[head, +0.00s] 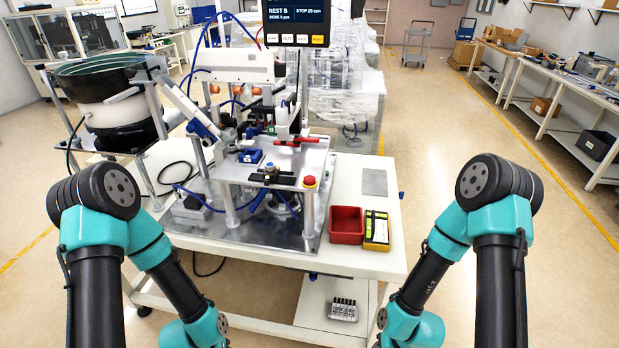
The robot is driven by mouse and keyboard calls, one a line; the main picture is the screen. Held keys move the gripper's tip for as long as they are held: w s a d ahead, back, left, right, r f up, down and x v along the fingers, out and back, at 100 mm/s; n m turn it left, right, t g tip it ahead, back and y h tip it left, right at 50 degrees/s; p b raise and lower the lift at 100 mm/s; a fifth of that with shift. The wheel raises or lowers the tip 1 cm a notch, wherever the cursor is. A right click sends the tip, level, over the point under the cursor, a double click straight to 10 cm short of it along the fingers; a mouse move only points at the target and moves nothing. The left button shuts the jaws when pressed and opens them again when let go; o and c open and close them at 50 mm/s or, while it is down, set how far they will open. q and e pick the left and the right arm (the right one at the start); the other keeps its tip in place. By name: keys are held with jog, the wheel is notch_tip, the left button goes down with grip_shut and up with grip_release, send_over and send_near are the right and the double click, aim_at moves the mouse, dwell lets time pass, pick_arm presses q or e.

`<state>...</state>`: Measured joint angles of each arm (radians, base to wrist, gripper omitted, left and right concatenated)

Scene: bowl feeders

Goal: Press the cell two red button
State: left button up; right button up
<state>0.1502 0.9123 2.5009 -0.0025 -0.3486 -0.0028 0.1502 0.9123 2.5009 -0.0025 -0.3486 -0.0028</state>
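My two teal and black arms stand at the left and right in the foreground, apart from the table's machine. Both grippers are outside the picture, below its lower edge, so their state is hidden.
A red bin (346,225) and a yellow-black device (377,229) lie right of the machine. A bowl feeder (112,100) stands at left. A display (296,22) hangs above. A grey plate (374,182) lies on the table's right part.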

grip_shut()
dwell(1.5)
